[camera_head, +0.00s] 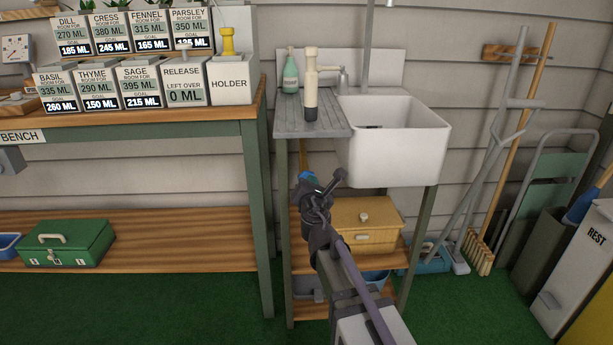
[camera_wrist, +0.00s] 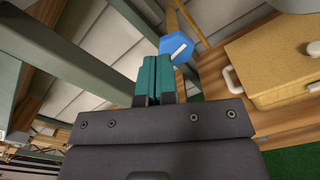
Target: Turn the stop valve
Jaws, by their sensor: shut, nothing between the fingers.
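The stop valve is a blue, many-sided knob (camera_wrist: 177,47) with a pale mark on its face, at the end of a brass-coloured pipe (camera_wrist: 172,18) in the wrist view. In the head view a small blue patch of the knob (camera_head: 310,176) shows under the sink stand, largely hidden by my arm. My gripper (camera_wrist: 155,60) has its teal fingers pressed together with nothing between them. The fingertips are just beside the knob's lower left side in the wrist view. I cannot tell whether they touch it.
A yellow-tan box (camera_head: 365,224) stands on the stand's shelf, right of my gripper. The white sink (camera_head: 400,140) and drainboard (camera_head: 312,122) are above. The green bench leg (camera_head: 256,205) is to the left. Brooms (camera_head: 510,150) lean at the right.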

